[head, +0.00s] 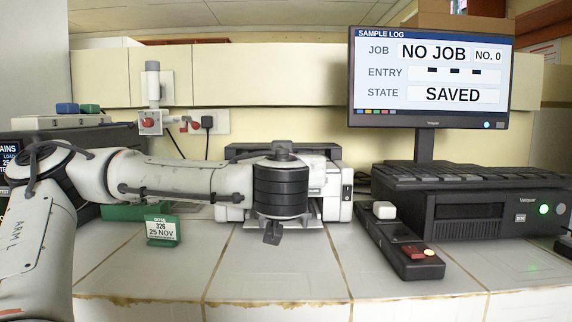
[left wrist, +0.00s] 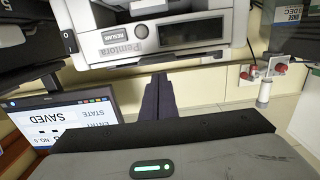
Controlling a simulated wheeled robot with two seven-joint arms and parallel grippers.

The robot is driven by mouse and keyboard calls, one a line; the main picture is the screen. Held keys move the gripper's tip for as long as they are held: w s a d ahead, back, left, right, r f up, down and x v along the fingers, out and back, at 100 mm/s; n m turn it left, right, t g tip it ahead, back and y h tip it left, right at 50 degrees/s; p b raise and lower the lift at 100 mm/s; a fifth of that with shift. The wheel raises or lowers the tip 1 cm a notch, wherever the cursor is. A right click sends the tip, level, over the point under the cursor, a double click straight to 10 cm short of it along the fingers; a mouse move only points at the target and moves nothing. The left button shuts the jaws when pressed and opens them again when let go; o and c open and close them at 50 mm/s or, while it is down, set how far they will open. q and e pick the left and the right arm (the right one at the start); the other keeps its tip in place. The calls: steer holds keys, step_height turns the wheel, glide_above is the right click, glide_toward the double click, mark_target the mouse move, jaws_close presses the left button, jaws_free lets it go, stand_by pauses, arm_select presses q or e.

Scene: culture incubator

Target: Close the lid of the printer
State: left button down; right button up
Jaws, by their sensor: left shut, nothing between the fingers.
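The white printer (head: 335,197) stands on the tiled bench against the back wall, largely hidden behind my left arm in the head view. A dark panel (head: 325,149) shows along its top rear; I cannot tell how far its lid is open. In the left wrist view the printer's light front (left wrist: 112,42), with a dark window and a resume button, shows upside down at the top. My left gripper (head: 272,236) is in front of the printer, pointing down. Its dark fingers (left wrist: 158,98) are shut and empty, apart from the printer in the picture. My right gripper is out of view.
A monitor (head: 430,75) stands on a dark box unit (head: 480,215) at the right. A black strip with a white and a red block (head: 400,240) lies before it. A green-framed dose card (head: 161,229) stands left of my gripper. The bench front (head: 280,275) is clear.

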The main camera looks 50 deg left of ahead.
arm_select(q)
steer(key=f+b+v, duration=0.1)
steer(key=v, duration=0.8)
steer(key=shift+s+d+f, duration=0.15)
steer(key=shift+s+d, duration=0.05)
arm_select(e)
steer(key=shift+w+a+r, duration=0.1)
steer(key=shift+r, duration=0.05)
